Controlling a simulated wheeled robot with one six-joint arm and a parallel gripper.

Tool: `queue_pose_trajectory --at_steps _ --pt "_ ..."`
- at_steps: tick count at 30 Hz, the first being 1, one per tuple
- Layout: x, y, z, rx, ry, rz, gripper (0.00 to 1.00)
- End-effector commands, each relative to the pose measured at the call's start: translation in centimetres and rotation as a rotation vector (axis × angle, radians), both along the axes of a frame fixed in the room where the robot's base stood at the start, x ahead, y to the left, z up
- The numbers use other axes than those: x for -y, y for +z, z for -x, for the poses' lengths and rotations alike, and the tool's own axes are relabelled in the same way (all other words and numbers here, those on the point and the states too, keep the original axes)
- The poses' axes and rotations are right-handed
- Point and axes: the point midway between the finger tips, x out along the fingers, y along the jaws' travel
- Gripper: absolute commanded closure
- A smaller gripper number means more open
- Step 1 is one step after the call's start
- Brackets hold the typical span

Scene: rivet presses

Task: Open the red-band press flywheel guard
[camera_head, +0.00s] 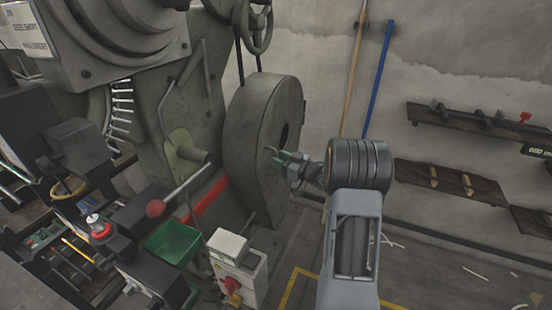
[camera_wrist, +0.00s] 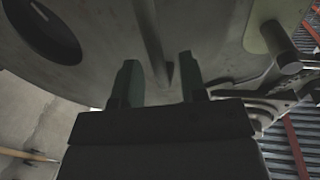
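The grey-green press carries a red band (camera_head: 205,200) low on its body. Its large round flywheel guard (camera_head: 250,125) stands at the press's right side and looks closed. My gripper (camera_head: 277,156) is at the guard's right-hand face in the head view, with the guard's dark opening beside it. In the wrist view the guard's face (camera_wrist: 110,35) fills the top, and my gripper (camera_wrist: 158,68) has its two green fingers apart. A narrow raised ridge (camera_wrist: 157,45) on the guard runs down toward the gap between them. I cannot tell whether the fingers touch the guard.
A lever with a red knob (camera_head: 156,208), a green bin (camera_head: 172,243) and a control box with a red switch (camera_head: 236,270) stand in front of the press. A blue pole (camera_head: 378,78) leans on the back wall by wall shelves (camera_head: 478,121). The floor at right is mostly open.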

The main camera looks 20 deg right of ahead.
Motion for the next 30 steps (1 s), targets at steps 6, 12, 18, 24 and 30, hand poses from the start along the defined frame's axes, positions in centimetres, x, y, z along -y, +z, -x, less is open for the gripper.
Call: queue_pose_trajectory --at_steps 6,12,18,24,30 --pt "-0.7 0.0 -1.3 0.001 -0.001 0.001 0.61" --pt "-0.9 0.0 -1.6 0.0 -0.002 0.0 0.61" --pt "-0.9 0.0 -1.6 0.0 -0.002 0.0 0.64" --pt "-0.9 0.0 -1.6 0.0 -0.002 0.0 0.83" --pt "-0.9 0.0 -1.6 0.0 -0.002 0.0 1.0"
